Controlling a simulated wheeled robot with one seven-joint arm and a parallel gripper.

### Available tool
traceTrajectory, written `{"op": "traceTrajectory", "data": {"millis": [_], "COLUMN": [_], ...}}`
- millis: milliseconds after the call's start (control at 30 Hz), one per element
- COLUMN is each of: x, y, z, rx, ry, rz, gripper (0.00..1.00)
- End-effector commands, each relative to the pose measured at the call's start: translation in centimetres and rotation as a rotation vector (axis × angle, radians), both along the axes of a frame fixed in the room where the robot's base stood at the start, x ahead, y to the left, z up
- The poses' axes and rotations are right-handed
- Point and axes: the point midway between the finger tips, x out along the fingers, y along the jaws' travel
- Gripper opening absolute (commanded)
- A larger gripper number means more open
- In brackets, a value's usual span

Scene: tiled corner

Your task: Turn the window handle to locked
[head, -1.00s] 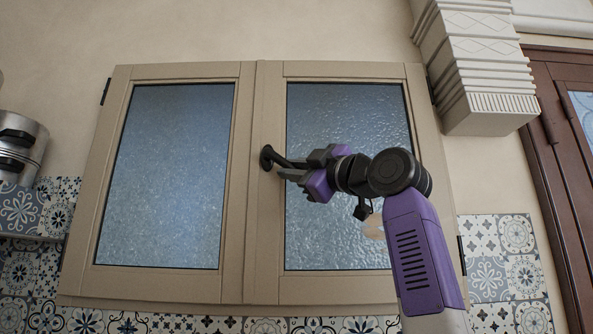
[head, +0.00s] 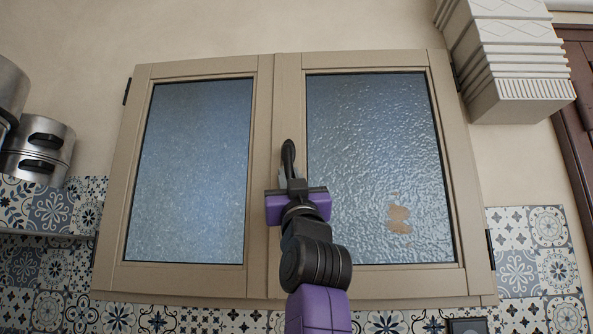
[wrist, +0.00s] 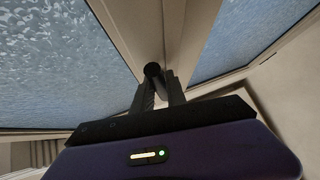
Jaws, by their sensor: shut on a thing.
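The dark window handle (head: 288,156) is on the middle frame, between the two frosted panes. From its round mount it points down, roughly along the upright frame. My gripper (head: 291,182) is below the mount and shut on the handle's lower part. In the wrist view, the two fingers of my gripper (wrist: 160,88) flank the handle, and its dark round end (wrist: 153,70) shows just past the fingertips. The gripped part is largely hidden by the fingers. The beige window (head: 265,215) has both sashes closed.
Metal pots (head: 40,148) stand on a tiled ledge at the left. A ribbed plaster bracket (head: 510,70) juts out at the upper right. A brown wooden frame (head: 577,130) stands at the far right. Patterned tiles (head: 540,235) line the wall below.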

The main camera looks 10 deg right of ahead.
Motion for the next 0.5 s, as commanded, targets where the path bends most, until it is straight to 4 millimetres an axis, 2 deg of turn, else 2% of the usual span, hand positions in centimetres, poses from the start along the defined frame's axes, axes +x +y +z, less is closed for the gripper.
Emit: {"op": "traceTrajectory", "data": {"millis": [100,500], "x": [0.12,0.22], "y": [0.64,0.81], "z": [0.23,0.15], "rx": [0.045,0.096], "ry": [-0.013,-0.031], "rz": [0.005,0.003], "gripper": [0.00,0.00]}}
